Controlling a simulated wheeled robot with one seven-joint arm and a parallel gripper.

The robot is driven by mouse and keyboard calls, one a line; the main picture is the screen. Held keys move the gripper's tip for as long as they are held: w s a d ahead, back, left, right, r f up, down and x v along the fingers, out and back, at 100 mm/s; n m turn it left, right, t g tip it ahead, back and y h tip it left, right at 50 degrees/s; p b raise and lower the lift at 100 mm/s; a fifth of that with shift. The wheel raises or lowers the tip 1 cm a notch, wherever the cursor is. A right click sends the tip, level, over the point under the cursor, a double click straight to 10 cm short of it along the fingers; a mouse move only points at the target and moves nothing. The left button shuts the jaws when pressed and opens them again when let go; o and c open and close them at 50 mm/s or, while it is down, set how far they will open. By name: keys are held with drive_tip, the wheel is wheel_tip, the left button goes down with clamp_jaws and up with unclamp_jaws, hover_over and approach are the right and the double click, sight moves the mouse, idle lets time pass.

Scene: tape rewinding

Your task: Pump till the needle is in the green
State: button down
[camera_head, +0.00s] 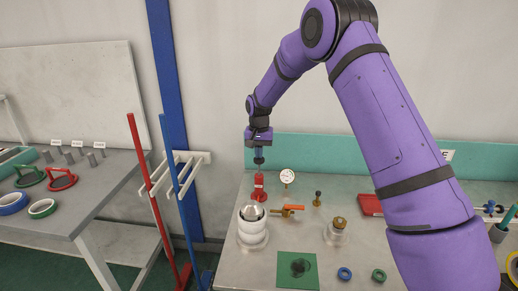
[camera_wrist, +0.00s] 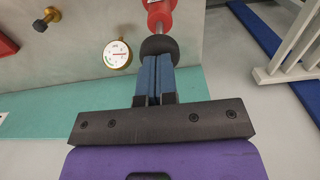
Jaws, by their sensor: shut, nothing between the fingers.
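The red pump (camera_head: 259,190) stands upright on the bench, and its body (camera_wrist: 160,12) also shows at the top of the wrist view. Its black knob (camera_wrist: 159,44) is at the tips of my gripper (camera_wrist: 155,60). My gripper (camera_head: 258,157) points down right above the pump, fingers shut together and empty. The fingertips seem to meet the knob; I cannot tell whether they touch. The round gauge (camera_head: 287,176) has a white face beside the pump.
A white stacked cylinder (camera_head: 252,231) stands in front of the pump, with an orange-handled valve (camera_head: 288,209) to its right. A brass-topped jar (camera_head: 337,228), a green mat (camera_head: 297,269) and tape rings lie nearby. Red and blue poles rise left of the bench.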

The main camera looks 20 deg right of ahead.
drive_tip(key=shift+s+f, duration=0.1)
drive_tip(key=shift+f, duration=2.3)
wheel_tip(320, 180, up, 14)
drive_tip(key=shift+r, duration=0.25)
wheel_tip(320, 180, up, 4)
hover_over(259, 163)
drive_tip(key=w, duration=0.2)
drive_tip(key=shift+d+r, duration=0.15)
drive_tip(key=shift+d, duration=0.1)
